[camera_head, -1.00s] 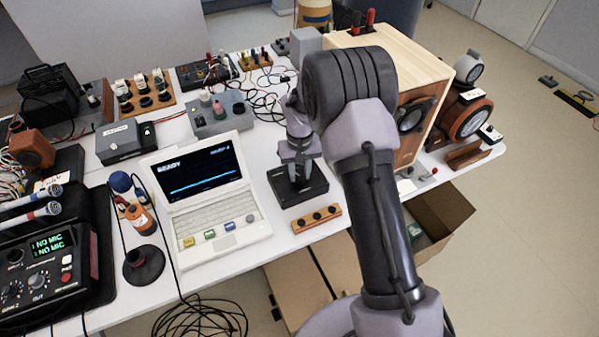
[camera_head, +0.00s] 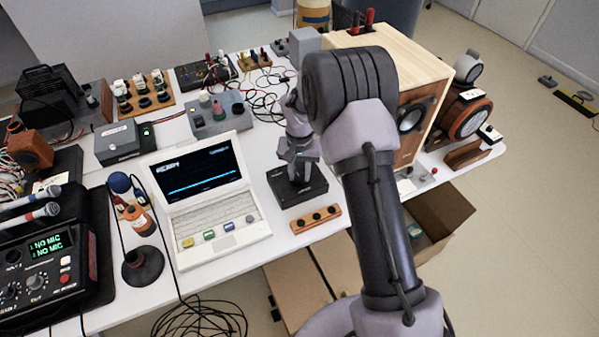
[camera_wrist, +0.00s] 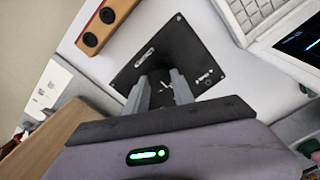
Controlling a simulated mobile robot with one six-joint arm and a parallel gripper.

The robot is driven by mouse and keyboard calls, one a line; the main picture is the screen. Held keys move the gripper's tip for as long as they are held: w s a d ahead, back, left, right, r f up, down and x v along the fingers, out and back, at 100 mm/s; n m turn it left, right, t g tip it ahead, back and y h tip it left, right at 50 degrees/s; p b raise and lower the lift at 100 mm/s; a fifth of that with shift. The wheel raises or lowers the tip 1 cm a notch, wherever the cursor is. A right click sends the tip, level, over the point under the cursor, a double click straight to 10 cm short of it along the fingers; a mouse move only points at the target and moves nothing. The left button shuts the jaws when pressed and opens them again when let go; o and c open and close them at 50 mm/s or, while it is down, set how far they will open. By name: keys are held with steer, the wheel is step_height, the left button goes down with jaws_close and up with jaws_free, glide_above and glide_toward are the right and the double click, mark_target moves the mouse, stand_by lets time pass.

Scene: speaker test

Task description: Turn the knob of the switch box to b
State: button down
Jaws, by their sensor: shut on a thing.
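The switch box (camera_head: 309,192) is a flat black box on the white table, right of the laptop. In the wrist view its black top (camera_wrist: 187,45) carries pale markings on two sides, too small to read. My gripper (camera_head: 296,166) points down over the box. Its two grey fingers (camera_wrist: 160,80) are shut on the knob at the middle of the box top. The knob is mostly hidden between the fingers, so I cannot tell which mark it points at.
A laptop (camera_head: 206,207) stands just left of the box, and an orange strip with black holes (camera_head: 316,218) lies in front, near the table edge. A wooden speaker cabinet (camera_head: 424,88) stands behind my arm. Cables (camera_head: 262,98) lie behind.

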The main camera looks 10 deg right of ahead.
steer(key=c, duration=1.1)
jaws_free()
steer(key=shift+o, duration=0.2)
step_height(320, 180, up, 18)
steer(key=p, duration=0.6)
steer(key=shift+f, duration=0.25)
step_height(320, 180, up, 7)
steer(key=t, duration=0.1)
glide_above(300, 176)
steer(key=s, duration=0.4)
steer(key=s+a+r+t+y+b, duration=0.1)
steer(key=s+a+r+t+b, duration=0.1)
steer(key=s+r, duration=0.75)
steer(key=s+a+f+t, duration=0.1)
steer(key=s, duration=0.7)
steer(key=s+a+f+t+y+b, duration=0.1)
steer(key=s, duration=0.7)
steer(key=shift+m+t, duration=0.3)
steer(key=shift+t, duration=0.1)
